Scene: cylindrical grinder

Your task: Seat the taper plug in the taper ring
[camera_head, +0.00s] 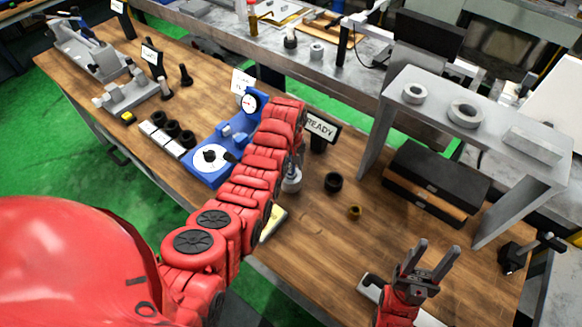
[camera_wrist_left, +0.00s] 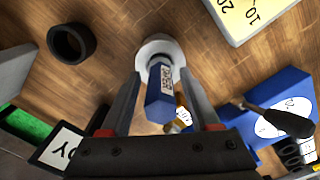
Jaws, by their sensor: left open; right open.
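The plug (camera_wrist_left: 160,95) has a blue labelled handle and a round silver base; it stands upright on the table. Its silver lower part also shows in the head view (camera_head: 291,183). My left gripper (camera_wrist_left: 160,76) is open, its fingers on either side of the blue handle; I cannot tell whether they touch it. In the head view the left gripper (camera_head: 293,165) is partly hidden by its arm. A dark ring (camera_head: 333,183), possibly the taper ring, lies beside the plug, and also shows in the left wrist view (camera_wrist_left: 71,43). My right gripper (camera_head: 426,257) is open and empty above the table's front right.
A small brass ring (camera_head: 354,212) lies near the dark ring. A blue dial gauge stand (camera_head: 208,176) and a READY sign (camera_head: 320,126) are close to the left arm. A grey riser (camera_head: 508,146) bears light rings and a block.

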